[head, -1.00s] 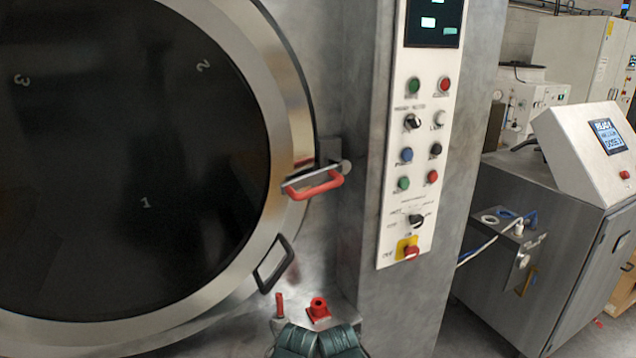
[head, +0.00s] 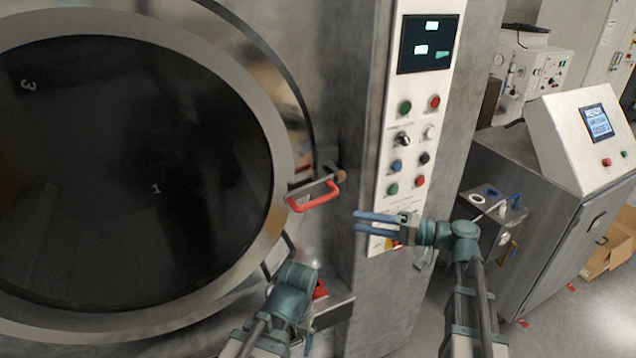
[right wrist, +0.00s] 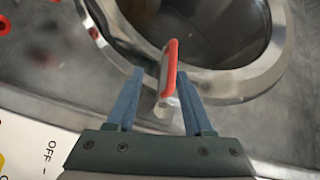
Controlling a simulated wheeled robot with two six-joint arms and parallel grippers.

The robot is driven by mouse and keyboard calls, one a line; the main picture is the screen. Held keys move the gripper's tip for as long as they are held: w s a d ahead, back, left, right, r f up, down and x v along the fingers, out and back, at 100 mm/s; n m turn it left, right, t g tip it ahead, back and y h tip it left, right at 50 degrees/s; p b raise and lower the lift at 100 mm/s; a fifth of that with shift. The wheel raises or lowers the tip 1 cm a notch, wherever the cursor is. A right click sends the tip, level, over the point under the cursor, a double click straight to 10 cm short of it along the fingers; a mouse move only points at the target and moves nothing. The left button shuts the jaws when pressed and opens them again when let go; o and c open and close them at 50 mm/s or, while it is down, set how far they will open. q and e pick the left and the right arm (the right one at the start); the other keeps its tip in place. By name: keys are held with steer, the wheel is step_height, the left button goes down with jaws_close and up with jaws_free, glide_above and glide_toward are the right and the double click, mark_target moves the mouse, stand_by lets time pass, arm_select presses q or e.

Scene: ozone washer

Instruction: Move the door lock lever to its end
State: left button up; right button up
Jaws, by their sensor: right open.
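The door lock lever is a red looped handle (head: 315,202) on a metal bar at the right rim of the round door (head: 285,145). It also shows in the right wrist view (right wrist: 170,68), where it lies ahead of the fingers, in line with the gap between them. My right gripper (head: 356,222) is open and empty, a little right of and below the lever in the head view, apart from it. In the right wrist view its blue fingers (right wrist: 161,76) frame the lever's bar. My left arm is low in front of the door; its fingertips do not show.
The control panel (head: 408,150) with buttons and knobs stands right of the lever, behind my right gripper. A dark door handle (head: 268,270) is low on the rim. A red fitting (head: 320,290) is partly hidden by my left arm. A grey cabinet (head: 535,200) stands at right.

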mark_target(318, 201)
steer(key=shift+t+y, duration=0.3)
steer(key=shift+y, duration=0.1)
steer(key=x, duration=0.4)
steer(key=r+x, duration=0.1)
steer(key=x, duration=0.3)
steer(key=w+r+x, duration=0.1)
steer(key=x, duration=0.3)
steer(key=shift+w+r, duration=0.1)
steer(key=shift+w, duration=0.05)
steer(key=shift+c, duration=0.2)
jaws_close()
stand_by(0.9)
